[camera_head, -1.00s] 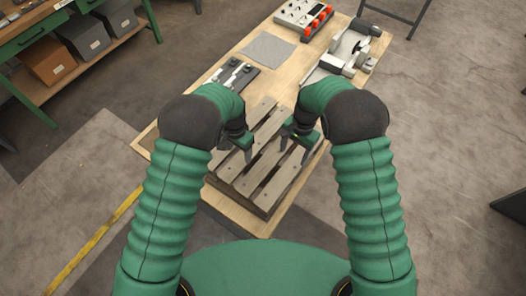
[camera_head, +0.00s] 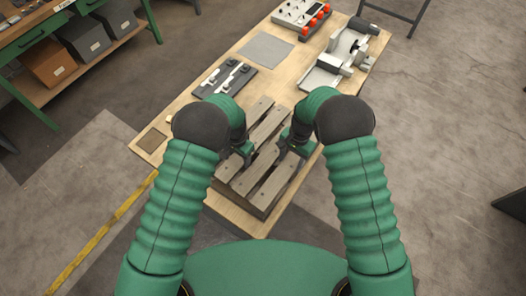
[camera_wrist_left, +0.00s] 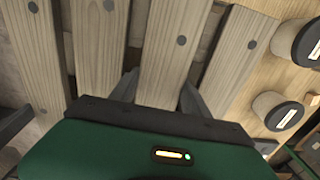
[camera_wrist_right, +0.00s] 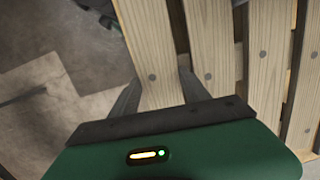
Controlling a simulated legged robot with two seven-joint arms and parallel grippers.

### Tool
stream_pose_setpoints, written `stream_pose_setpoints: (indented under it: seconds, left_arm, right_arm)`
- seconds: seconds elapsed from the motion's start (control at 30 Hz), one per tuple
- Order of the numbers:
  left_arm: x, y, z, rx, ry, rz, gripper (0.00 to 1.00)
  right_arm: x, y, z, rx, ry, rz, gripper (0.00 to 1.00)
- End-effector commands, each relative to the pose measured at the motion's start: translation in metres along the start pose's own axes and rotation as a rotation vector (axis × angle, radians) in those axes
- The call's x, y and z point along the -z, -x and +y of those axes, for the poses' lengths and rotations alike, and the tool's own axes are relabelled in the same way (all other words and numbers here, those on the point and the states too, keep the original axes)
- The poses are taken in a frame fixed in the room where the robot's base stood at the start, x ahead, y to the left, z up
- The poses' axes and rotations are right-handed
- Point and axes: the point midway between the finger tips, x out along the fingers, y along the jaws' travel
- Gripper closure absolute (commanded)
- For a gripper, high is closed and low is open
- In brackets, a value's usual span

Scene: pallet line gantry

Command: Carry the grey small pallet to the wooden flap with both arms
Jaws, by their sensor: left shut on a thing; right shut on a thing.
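The grey small pallet (camera_head: 275,181), made of parallel grey-brown slats, lies at the near end of the wooden table (camera_head: 187,99). My left gripper (camera_head: 241,157) is shut on a slat on its left side. In the left wrist view its fingers (camera_wrist_left: 158,95) straddle one slat of the pallet (camera_wrist_left: 101,40). My right gripper (camera_head: 294,149) is shut on a slat on the right side. In the right wrist view its fingers (camera_wrist_right: 160,92) straddle an outer slat of the pallet (camera_wrist_right: 265,60). My arms hide parts of the pallet. I cannot tell which surface is the wooden flap.
A dark plate with fittings (camera_head: 226,79), a grey sheet (camera_head: 266,49), a grey-white fixture (camera_head: 340,65) and a box with red knobs (camera_head: 301,16) occupy the table beyond the pallet. A brown square (camera_head: 151,141) lies at the left corner. A shelved bench (camera_head: 110,50) stands upper left.

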Motion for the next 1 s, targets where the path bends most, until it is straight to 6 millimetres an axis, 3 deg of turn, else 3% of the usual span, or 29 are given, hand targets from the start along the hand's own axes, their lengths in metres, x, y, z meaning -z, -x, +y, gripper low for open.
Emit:
stream_pose_setpoints:
  seconds: [0.03, 0.17, 0.57, 1.0]
  left_arm:
    - [0.000, 0.000, 0.001, -0.002, -0.002, 0.001, 0.85]
    - [0.000, 0.000, 0.001, -0.003, -0.002, 0.001, 1.00]
    - [0.001, 0.004, 0.000, -0.002, -0.003, 0.003, 1.00]
    - [0.001, 0.054, 0.001, -0.002, -0.003, 0.005, 1.00]
  right_arm:
    - [0.000, -0.001, 0.000, -0.001, -0.001, 0.000, 0.86]
    - [-0.001, -0.001, 0.000, -0.002, -0.002, 0.000, 1.00]
    - [-0.002, 0.002, -0.001, -0.001, -0.002, 0.000, 1.00]
    - [-0.009, 0.050, 0.000, -0.001, -0.001, 0.002, 1.00]
